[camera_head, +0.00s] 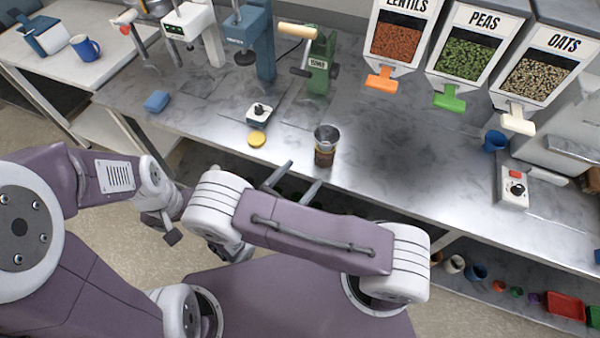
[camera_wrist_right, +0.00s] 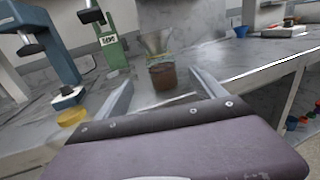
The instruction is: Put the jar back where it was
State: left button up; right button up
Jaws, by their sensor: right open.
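The jar (camera_head: 325,150) is a small clear jar with dark brown contents, standing upright near the front edge of the steel worktop. Its upper part looks clear, and it also shows in the right wrist view (camera_wrist_right: 163,76). My right gripper (camera_head: 305,172) is open and empty at the counter's front edge. Its two fingers point toward the jar, which stands just ahead of them in the right wrist view (camera_wrist_right: 162,80); I see no contact. My left arm's wrist end hangs at the left, in front of the counter; its fingers cannot be made out clearly.
A round yellow disc (camera_head: 257,139) and a small switch box (camera_head: 259,113) lie left of the jar. A green press (camera_head: 320,65) and a blue machine (camera_head: 255,45) stand behind. Dispensers hang at the back right.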

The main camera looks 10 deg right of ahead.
jog(key=s+d+m+g+y, duration=0.7)
jog(key=s+d+m+g, duration=0.3)
jog(key=m+g, duration=0.55)
jog(key=w+a+r+m+t+y, duration=0.1)
jog(key=m+y, duration=0.1)
jog(key=m, duration=0.1)
jog(key=w+r+m+t+y, duration=0.1)
jog(key=m+t+y, duration=0.1)
jog(key=m, duration=0.2)
jog(key=w+a+m+t+y, duration=0.1)
jog(key=m+t+y, duration=0.1)
jog(key=m+y, duration=0.1)
jog(key=shift+a+r+m, duration=0.25)
jog(key=shift+a+r, duration=0.1)
jog(key=shift+r, duration=0.05)
